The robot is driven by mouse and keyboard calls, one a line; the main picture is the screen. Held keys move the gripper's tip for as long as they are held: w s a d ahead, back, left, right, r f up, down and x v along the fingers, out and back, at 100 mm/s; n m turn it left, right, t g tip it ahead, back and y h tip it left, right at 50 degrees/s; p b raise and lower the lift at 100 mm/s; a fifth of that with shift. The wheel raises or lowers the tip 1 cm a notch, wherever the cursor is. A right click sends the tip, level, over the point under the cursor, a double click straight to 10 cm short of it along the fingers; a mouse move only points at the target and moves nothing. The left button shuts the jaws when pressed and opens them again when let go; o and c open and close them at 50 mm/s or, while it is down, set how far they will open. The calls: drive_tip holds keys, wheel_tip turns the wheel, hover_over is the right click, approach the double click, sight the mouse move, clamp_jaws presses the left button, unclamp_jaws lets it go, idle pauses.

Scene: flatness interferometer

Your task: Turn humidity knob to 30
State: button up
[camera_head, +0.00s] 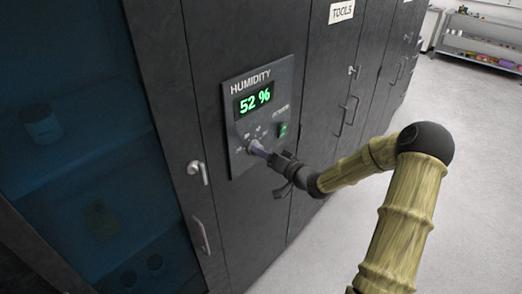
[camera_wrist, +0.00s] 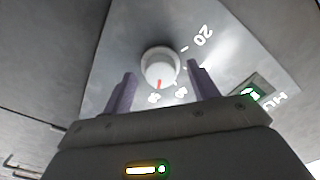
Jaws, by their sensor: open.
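The humidity panel (camera_head: 241,104) is a grey plate on a dark cabinet, with a green display (camera_head: 254,101) reading 52 %. The round white knob with a red pointer line (camera_wrist: 160,67) shows in the wrist view, with the number 20 and other marks around it. My gripper (camera_wrist: 161,88) is open, with one purple finger on each side just short of the knob. No contact with the knob is visible. In the head view my gripper (camera_head: 262,151) is at the lower part of the panel and hides most of the knob.
A green-lit power switch (camera_head: 283,130) is on the panel, right of the knob. A silver handle (camera_head: 198,171) is on the cabinet at left, beside a blue glass door (camera_head: 85,160). Cabinet doors with handles (camera_head: 347,115) stand to the right. The floor at right is clear.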

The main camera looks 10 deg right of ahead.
drive_tip(key=shift+w+a, duration=0.4)
drive_tip(key=shift+w, duration=0.15)
drive_tip(key=c, duration=0.7)
